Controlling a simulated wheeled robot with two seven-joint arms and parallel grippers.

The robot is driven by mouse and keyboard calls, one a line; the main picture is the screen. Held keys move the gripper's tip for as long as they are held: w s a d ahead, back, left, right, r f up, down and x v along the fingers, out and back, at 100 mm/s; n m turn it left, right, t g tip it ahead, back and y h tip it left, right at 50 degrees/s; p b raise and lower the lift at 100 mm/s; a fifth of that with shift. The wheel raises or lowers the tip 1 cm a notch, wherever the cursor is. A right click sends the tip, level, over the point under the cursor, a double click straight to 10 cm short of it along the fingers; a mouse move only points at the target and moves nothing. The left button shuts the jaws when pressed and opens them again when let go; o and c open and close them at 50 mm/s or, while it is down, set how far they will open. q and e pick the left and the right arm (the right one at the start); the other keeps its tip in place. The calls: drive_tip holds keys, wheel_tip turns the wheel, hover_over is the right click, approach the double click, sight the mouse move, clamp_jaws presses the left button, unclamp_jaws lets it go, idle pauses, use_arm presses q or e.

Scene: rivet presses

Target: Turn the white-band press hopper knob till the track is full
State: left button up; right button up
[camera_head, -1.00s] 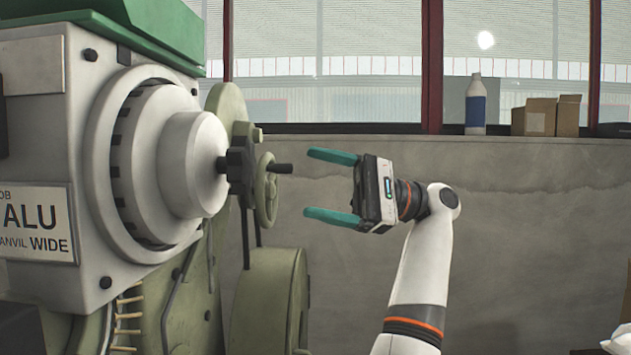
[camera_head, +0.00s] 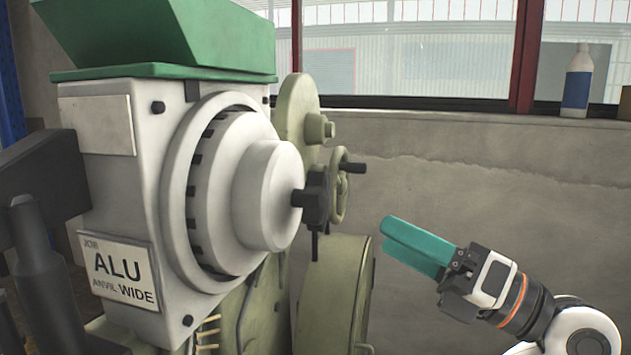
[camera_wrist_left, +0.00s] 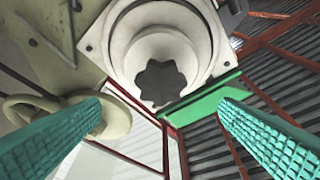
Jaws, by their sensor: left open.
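The press (camera_head: 110,180) has a white housing with a card reading ALU, ANVIL WIDE and a green hopper (camera_head: 150,40) on top. A dark lobed knob (camera_head: 317,200) sits at the centre of its pale stepped drum (camera_head: 262,195). In the left wrist view, the knob (camera_wrist_left: 160,82) shows ahead, between the two finger lines. My left gripper (camera_head: 388,232) is open and empty, right of the knob and apart from it. Its teal fingers overlap in the head view. Several pale peg-like pieces (camera_head: 208,332) show below the drum; the track's fill cannot be told. My right gripper is not seen.
A green handwheel (camera_head: 340,185) with a dark handle stands just behind the knob. A round green housing (camera_head: 335,295) is below it. Dark grey parts (camera_head: 40,260) fill the left edge. A white bottle (camera_head: 577,80) stands on the sill. The space before the grey wall is open.

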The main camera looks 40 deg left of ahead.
sight(327, 204)
use_arm(q)
drive_tip(key=p+x, duration=0.5)
drive_tip(key=x, duration=0.5)
drive_tip(key=shift+s+a+r, duration=0.15)
drive_tip(key=shift+a+r, duration=0.05)
drive_tip(key=shift+a, duration=0.1)
drive_tip(key=shift+s+a+r, duration=0.1)
drive_tip(key=shift+s+a, duration=0.05)
drive_tip(key=shift+a, duration=0.35)
drive_tip(key=shift+c, duration=0.7)
drive_tip(key=c, duration=0.9)
drive_tip(key=shift+o, duration=0.2)
drive_tip(key=shift+f+n+g+b, duration=0.3)
drive_tip(key=shift+n+g+b, duration=0.15)
drive_tip(key=shift+b, duration=0.5)
drive_tip(key=shift+n+b, duration=0.3)
drive_tip(key=shift+n, duration=0.05)
drive_tip(key=shift+r, duration=0.25)
